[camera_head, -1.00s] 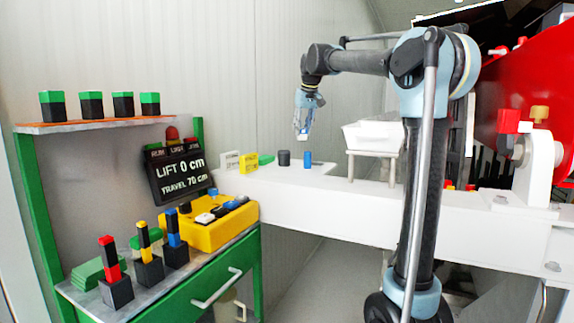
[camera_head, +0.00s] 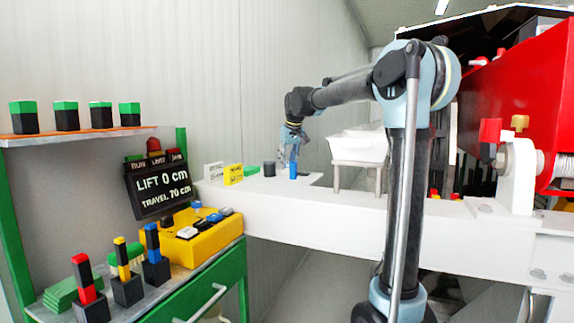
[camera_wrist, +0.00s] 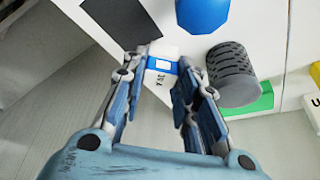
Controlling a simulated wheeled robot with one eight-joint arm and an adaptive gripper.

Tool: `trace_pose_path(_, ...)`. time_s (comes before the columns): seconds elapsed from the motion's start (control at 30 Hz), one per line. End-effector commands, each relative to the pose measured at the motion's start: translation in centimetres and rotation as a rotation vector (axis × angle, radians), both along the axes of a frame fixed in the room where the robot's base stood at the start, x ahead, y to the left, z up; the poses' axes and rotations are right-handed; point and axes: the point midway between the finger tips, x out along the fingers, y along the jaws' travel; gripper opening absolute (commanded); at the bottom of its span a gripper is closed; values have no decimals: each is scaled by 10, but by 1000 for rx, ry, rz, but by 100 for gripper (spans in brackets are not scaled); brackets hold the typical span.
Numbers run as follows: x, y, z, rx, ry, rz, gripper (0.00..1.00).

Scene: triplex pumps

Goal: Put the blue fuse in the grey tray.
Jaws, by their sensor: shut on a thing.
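My gripper (camera_wrist: 160,85) is shut on a white piece with a blue band, which I take as the blue fuse (camera_wrist: 162,66); dark lettering shows beside the band. In the head view my gripper (camera_head: 289,148) is low over the white beam, close to a standing blue cylinder (camera_head: 293,170). I cannot tell whether the fuse touches the beam. A pale, shallow tray (camera_head: 358,148), which I take as the grey tray, stands on legs on the beam, to the right of my gripper. Its inside is hidden.
A black rectangle (camera_wrist: 120,20) is on the beam. A green-framed bench (camera_head: 215,285) is front left.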

Motion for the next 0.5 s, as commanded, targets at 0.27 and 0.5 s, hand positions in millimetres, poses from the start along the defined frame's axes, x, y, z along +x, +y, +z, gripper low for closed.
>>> trace_pose_path(0.27,0,-1,-3,0,0,-1,8)
trace_pose_path(0.5,0,-1,-4,0,0,-1,48)
